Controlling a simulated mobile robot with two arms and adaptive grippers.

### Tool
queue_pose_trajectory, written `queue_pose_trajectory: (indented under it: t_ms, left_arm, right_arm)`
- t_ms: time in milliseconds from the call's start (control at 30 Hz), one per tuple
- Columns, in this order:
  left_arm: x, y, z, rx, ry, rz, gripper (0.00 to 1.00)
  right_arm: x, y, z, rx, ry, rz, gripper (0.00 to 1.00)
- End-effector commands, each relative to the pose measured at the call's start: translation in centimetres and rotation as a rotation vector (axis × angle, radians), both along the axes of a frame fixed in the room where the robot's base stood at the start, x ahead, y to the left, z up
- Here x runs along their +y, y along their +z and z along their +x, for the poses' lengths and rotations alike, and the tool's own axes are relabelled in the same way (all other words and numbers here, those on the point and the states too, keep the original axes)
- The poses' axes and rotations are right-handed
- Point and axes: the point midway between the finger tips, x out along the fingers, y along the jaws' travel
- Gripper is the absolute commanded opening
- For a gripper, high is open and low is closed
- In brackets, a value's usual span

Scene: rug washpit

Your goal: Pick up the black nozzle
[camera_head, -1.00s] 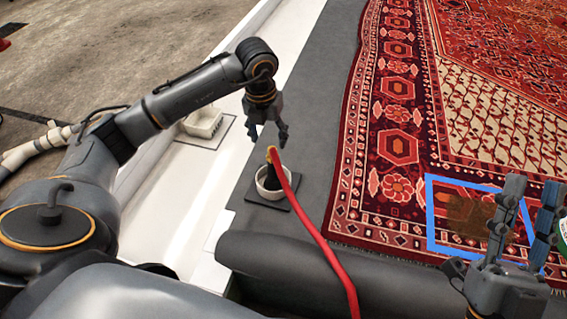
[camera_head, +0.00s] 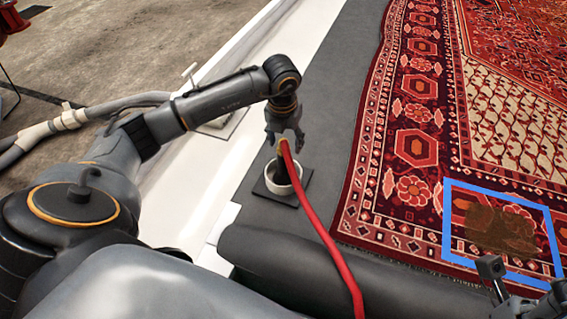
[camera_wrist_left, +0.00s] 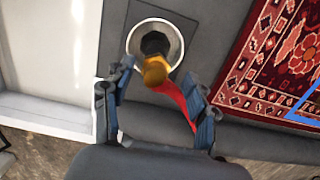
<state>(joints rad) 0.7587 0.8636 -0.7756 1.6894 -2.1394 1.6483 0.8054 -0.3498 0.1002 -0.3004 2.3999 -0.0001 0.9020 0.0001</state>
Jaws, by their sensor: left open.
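The black nozzle (camera_wrist_left: 154,44) stands in a white cup (camera_head: 292,187) on a dark square plate. It has a yellow-orange collar (camera_wrist_left: 157,70) and a red hose (camera_head: 325,237) running from it. The cup also shows in the left wrist view (camera_wrist_left: 133,41). My left gripper (camera_head: 285,139) is over the nozzle, pointing down. In the left wrist view my left gripper (camera_wrist_left: 160,72) is open, its fingers on either side of the collar and hose, with gaps visible. My right gripper (camera_head: 525,282) is partly cut off at the lower right.
A patterned red rug (camera_head: 415,150) lies to the right, with a blue frame (camera_head: 447,222) around a brown stain (camera_head: 500,232). A dark roll (camera_head: 290,255) lies in front of the cup. A white ledge (camera_head: 210,165) runs along the left.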

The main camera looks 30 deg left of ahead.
Motion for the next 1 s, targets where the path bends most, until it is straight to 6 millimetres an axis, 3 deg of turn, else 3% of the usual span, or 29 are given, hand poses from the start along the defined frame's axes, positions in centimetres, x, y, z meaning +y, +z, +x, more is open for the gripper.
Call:
queue_pose_trajectory:
  t_ms: [333, 600, 900, 1000]
  left_arm:
    - [0.6, -4.8, 0.4, 0.001, 0.001, 0.0, 0.58]
    - [0.6, -5.0, 0.5, 0.0, 0.001, 0.0, 0.58]
    - [0.6, -5.0, 0.5, 0.0, 0.001, 0.0, 0.0]
    - [0.6, -4.9, 0.5, -0.001, 0.001, -0.001, 0.0]
  right_arm:
    - [0.1, -2.4, 0.1, -0.006, 0.0, -0.001, 0.33]
    - [0.1, -2.1, 0.2, -0.014, 0.0, -0.003, 0.33]
    - [0.1, -2.1, 0.1, -0.012, 0.0, -0.002, 0.33]
    - [0.1, -2.1, 0.2, -0.011, 0.0, -0.003, 0.33]
